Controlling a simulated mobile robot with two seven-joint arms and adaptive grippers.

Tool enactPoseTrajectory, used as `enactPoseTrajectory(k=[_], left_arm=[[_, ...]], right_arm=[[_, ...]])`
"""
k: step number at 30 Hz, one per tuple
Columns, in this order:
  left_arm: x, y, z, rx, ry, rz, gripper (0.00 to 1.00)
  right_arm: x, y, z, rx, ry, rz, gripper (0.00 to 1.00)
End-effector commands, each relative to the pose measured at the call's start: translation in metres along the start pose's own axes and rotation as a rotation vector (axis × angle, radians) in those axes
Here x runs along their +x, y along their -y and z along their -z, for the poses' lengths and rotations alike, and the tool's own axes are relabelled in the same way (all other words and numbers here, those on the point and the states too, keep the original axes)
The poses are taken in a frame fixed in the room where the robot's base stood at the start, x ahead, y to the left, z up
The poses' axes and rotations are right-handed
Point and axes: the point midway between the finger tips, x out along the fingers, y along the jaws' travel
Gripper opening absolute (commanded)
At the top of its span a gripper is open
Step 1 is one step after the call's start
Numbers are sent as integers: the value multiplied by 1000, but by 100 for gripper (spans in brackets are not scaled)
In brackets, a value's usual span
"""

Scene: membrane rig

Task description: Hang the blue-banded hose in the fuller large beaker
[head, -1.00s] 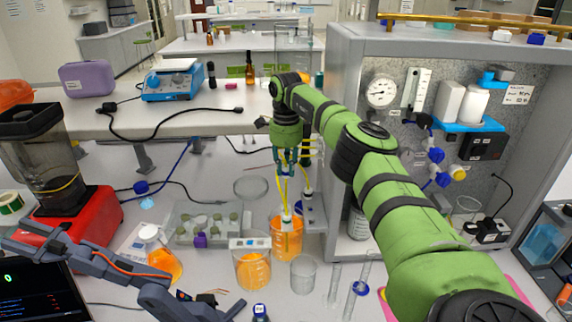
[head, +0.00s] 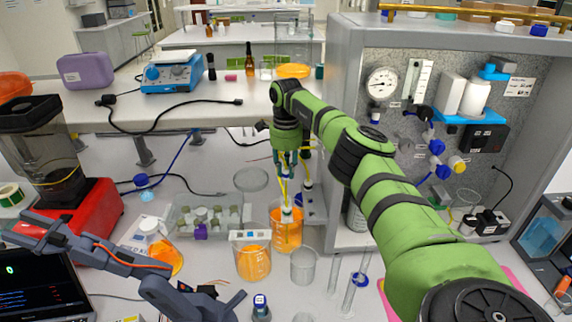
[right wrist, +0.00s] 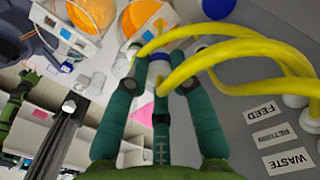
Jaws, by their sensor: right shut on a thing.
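My right gripper (head: 286,172) points down behind the beakers and is shut on the blue-banded hose. In the right wrist view, the yellow hose with its blue band (right wrist: 159,57) lies between the green fingers. The back large beaker (head: 276,240) holds orange liquid to a higher level. Yellow hose with a white collar (head: 287,214) runs down into the back beaker. I cannot tell whether this is the held hose or another.
A small empty beaker (head: 304,266) stands right of the front beaker. Clear cylinders (head: 350,290) stand farther right. A tray of vials (head: 205,218) and an orange flask (head: 162,250) are left. The grey cabinet (head: 340,150) closes off the right side. Other yellow hoses (right wrist: 245,55) arch near the gripper.

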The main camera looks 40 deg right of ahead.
Motion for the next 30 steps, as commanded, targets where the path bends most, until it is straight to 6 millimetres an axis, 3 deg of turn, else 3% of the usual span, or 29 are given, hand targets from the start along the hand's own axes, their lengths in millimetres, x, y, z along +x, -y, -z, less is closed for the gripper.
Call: enactPoseTrajectory(k=[12, 30], left_arm=[[0, 0, 0, 0, -1, 0, 51], [24, 0, -1, 2, -1, 0, 51]], right_arm=[[19, 0, 0, 0, -1, -1, 0], [52, 0, 0, 0, 0, 0, 0]])
